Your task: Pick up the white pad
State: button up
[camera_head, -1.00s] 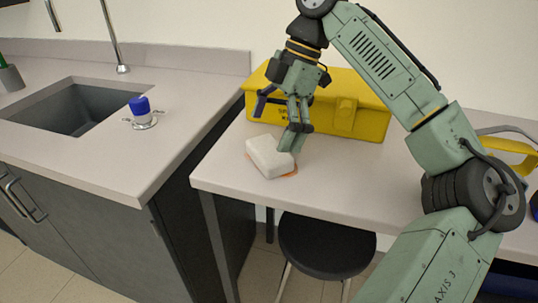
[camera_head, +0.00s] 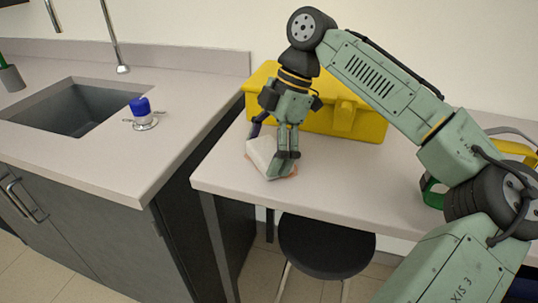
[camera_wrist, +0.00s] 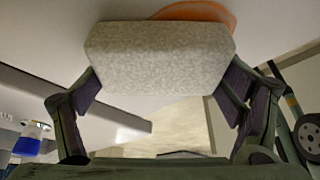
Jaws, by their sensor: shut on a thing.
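The white pad (camera_head: 262,157), a pale speckled block, is at the left end of the grey bench, between the fingers of my gripper (camera_head: 272,152). My gripper is shut on it, one finger at its left side and one at its right. In the wrist view the pad (camera_wrist: 158,58) spans the space between my two fingers (camera_wrist: 160,92). A thin orange piece (camera_wrist: 195,12) shows beyond the pad's edge, partly hidden by it. I cannot tell whether the pad is clear of the bench.
A yellow toolbox (camera_head: 345,118) stands close behind the pad. A green object (camera_head: 432,190) and a yellow object (camera_head: 518,150) are at the right, partly behind my arm. A sink counter with a blue-capped fitting (camera_head: 140,108) is left. A black stool (camera_head: 325,243) stands in front.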

aim_at(263, 154)
jog(key=shift+c, duration=0.4)
jog(key=shift+r, duration=0.45)
jog(key=shift+s+d+r+b, duration=0.15)
jog(key=shift+d+r+b, duration=0.1)
jog(key=shift+r, duration=0.4)
jog(key=shift+s+d+r+b, duration=0.15)
jog(key=shift+r+b, duration=0.1)
jog(key=shift+r, duration=0.35)
jog(key=s+d, duration=0.3)
jog(key=s+d+r, duration=0.1)
jog(key=s+d, duration=0.5)
jog(key=shift+s+d+r+b, duration=0.25)
jog(key=shift+s+d+b, duration=0.05)
jog(key=shift+s+d, duration=0.5)
jog(key=shift+s, duration=0.05)
jog(key=shift+o, duration=1.3)
jog(key=c, duration=0.4)
